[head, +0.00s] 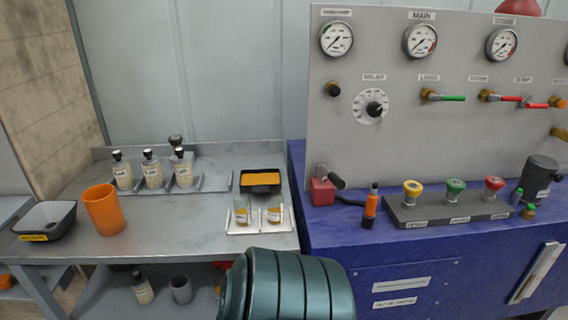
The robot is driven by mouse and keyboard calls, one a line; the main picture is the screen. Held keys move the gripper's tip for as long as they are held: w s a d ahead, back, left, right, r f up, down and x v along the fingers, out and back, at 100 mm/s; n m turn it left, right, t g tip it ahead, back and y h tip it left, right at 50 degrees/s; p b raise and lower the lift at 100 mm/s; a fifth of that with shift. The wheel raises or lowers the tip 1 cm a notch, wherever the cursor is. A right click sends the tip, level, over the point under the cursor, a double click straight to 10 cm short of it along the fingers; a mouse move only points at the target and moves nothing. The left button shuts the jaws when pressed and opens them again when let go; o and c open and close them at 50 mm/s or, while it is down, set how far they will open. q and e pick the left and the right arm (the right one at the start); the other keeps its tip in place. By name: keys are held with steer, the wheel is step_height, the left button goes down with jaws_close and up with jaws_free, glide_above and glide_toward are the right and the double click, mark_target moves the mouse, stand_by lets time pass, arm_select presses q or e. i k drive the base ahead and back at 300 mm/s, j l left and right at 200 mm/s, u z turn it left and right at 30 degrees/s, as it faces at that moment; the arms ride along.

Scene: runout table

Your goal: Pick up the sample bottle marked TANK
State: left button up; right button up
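Three clear sample bottles with black caps, pale contents and white labels stand in a row at the back of the steel table: a left one (122,173), a middle one (152,171) and a right one (182,169). Another dark cap (175,141) shows behind the right one, its body mostly hidden. Two shorter labelled containers with amber contents, a left one (241,211) and a right one (274,211), stand on white pads farther forward. A capped bottle (142,289) stands on the lower shelf. The labels are too small to read, so I cannot tell which says TANK. Neither gripper is in view.
An orange cup (104,211) and a dark tray (45,221) stand at the table's left. A black tray with an orange inside (260,181) is behind the pads. A blue bench (390,257) with a gauge panel (400,100) is right. The table's middle is clear.

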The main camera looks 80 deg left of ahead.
mark_target(243, 204)
steer(key=k+u, duration=0.2)
steer(key=u, duration=0.15)
steer(key=k+u, duration=0.2)
steer(key=u, duration=0.2)
steer(key=k+u, duration=0.2)
steer(key=u, duration=0.15)
